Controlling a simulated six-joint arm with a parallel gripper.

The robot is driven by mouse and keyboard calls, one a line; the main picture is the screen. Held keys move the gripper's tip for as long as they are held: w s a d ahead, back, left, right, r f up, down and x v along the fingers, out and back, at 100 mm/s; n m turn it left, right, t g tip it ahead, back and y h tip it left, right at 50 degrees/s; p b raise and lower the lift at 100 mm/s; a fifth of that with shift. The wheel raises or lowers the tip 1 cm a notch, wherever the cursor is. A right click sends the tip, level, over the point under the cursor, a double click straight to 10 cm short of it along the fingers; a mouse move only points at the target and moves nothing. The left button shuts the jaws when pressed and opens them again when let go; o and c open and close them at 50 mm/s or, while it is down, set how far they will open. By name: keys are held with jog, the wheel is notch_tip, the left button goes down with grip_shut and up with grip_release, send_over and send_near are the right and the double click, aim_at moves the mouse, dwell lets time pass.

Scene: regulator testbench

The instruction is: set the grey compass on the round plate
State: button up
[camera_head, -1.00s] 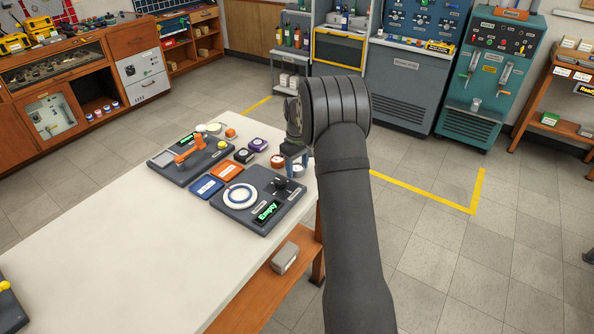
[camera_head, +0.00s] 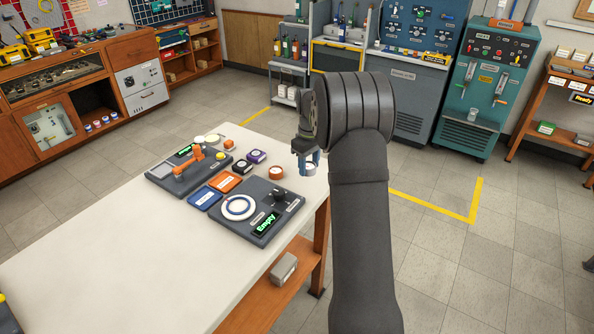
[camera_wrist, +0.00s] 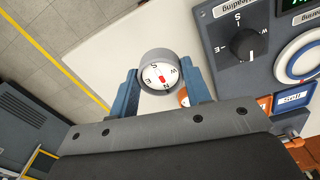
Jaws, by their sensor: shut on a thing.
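The grey compass (camera_wrist: 160,68) has a white dial with a red needle. My gripper (camera_wrist: 161,88) is shut on it, with a blue finger on each side. In the head view my gripper (camera_head: 306,160) and the compass (camera_head: 308,169) are at the table's right end, partly hidden by my wrist, and the compass looks raised off the table. The round plate (camera_head: 238,207) is white with a blue ring, on a dark panel left of my gripper. The plate is empty and is cut by the right edge in the wrist view (camera_wrist: 300,58).
The panel (camera_head: 262,197) also bears a black knob (camera_head: 279,195) and a green "Empty" display (camera_head: 265,223). An orange-brown round compass (camera_head: 276,173) stands close beside my gripper. Blue (camera_head: 205,197) and orange (camera_head: 224,182) blocks lie left of the panel.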

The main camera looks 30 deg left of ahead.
jog(key=w+d+r, duration=0.1)
jog(key=d+r, duration=0.3)
jog(key=d, duration=0.2)
jog(key=s+a, duration=0.6)
jog(key=s, duration=0.1)
jog(key=s+a, duration=0.4)
jog(key=shift+f, duration=0.3)
send_over(239, 207)
jog(key=shift+f, duration=2.85)
jog(key=shift+f, duration=0.45)
jog(key=o, duration=1.5)
jog(key=shift+c, duration=0.2)
